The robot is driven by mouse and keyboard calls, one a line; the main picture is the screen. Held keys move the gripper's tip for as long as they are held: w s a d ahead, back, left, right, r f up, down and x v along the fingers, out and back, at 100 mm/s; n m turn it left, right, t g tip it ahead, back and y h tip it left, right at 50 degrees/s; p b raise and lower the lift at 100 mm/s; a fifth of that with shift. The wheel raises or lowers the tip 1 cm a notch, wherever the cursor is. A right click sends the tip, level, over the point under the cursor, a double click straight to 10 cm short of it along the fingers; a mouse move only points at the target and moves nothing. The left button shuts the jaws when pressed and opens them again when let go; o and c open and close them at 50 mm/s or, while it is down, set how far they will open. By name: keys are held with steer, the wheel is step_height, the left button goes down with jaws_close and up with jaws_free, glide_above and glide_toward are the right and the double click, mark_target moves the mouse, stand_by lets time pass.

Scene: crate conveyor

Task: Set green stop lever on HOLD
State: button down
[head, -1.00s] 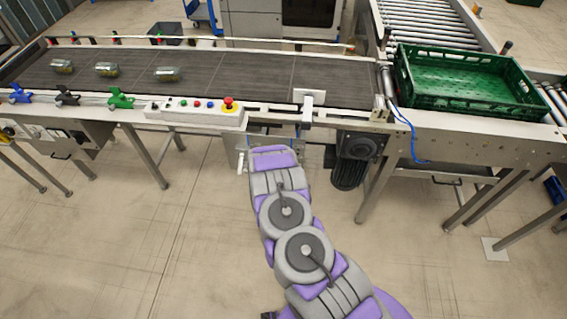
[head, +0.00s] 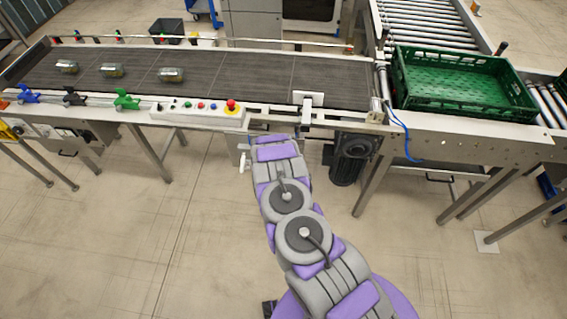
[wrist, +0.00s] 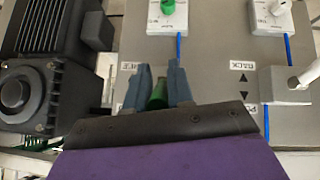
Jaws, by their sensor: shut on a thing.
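In the wrist view my gripper (wrist: 159,70) has its two blue-grey fingers on either side of a green lever (wrist: 158,94) and is shut on it. Only a short part of the lever shows between the fingers. The grey panel (wrist: 210,82) behind it has a FREE label to the left of the fingers and a BACK label to the right. No HOLD label is visible; the gripper covers the lower panel. In the head view my arm reaches to the front side of the conveyor, and the gripper itself is hidden.
A white lever (wrist: 305,76) stands right of the gripper. A green knob (wrist: 167,7) sits above, and a dark motor (wrist: 55,25) is at left. The conveyor belt (head: 225,72) carries several jars; a green crate (head: 460,104) stands at right. The floor in front is clear.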

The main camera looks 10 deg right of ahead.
steer(key=shift+w+a+r, duration=0.1)
steer(key=shift+a, duration=0.05)
steer(key=c, duration=1.1)
jaws_free()
steer(key=shift+s+a+r, duration=0.1)
steer(key=shift+s+r, duration=0.1)
steer(key=shift+r, duration=0.2)
steer(key=v, duration=1.6)
steer(key=shift+s+a, duration=0.2)
